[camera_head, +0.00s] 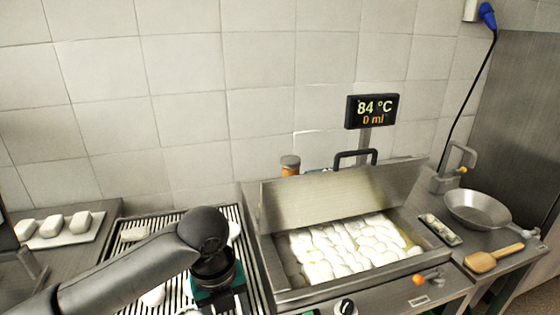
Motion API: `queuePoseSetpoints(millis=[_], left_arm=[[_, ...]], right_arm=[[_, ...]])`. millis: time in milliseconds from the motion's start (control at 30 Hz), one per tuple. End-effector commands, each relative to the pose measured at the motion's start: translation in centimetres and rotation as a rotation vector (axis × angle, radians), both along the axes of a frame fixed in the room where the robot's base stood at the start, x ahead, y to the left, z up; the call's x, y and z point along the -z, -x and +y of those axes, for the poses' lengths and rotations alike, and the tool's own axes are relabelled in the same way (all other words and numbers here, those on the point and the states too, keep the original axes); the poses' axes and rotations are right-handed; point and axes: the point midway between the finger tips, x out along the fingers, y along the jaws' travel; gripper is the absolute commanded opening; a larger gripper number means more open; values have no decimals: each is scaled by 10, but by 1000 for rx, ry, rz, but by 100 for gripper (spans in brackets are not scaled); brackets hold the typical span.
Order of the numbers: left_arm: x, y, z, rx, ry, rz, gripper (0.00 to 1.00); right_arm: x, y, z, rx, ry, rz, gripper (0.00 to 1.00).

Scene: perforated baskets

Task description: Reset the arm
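My arm (118,272) comes in from the lower left and bends down at a dark rounded joint over the slatted rack. Below the joint is a dark cylinder with a teal part at the bottom of the view. No gripper fingers show, so I cannot see whether that hand is open or holds anything. My other arm and its gripper do not show.
A steel vat (440,250) with a raised lid (335,195) holds many white lumps. A display (372,111) reads 84 °C and 0 ml. A slatted rack (128,255) is left. A metal bowl (478,212) and wooden paddle (490,258) are right. White blocks (52,225) sit far left.

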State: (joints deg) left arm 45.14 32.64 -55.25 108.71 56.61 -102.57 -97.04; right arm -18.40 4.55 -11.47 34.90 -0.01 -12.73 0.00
Motion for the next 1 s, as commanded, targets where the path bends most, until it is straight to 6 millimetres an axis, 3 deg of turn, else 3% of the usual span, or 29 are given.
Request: queuePoseSetpoints(millis=[267, 533, 767, 1000], left_arm=[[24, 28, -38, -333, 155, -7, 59], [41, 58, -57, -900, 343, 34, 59], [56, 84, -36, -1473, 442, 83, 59], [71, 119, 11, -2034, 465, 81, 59]], right_arm=[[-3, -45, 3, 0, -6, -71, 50], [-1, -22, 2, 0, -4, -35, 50], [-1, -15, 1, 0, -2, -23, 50], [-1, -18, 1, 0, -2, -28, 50]])
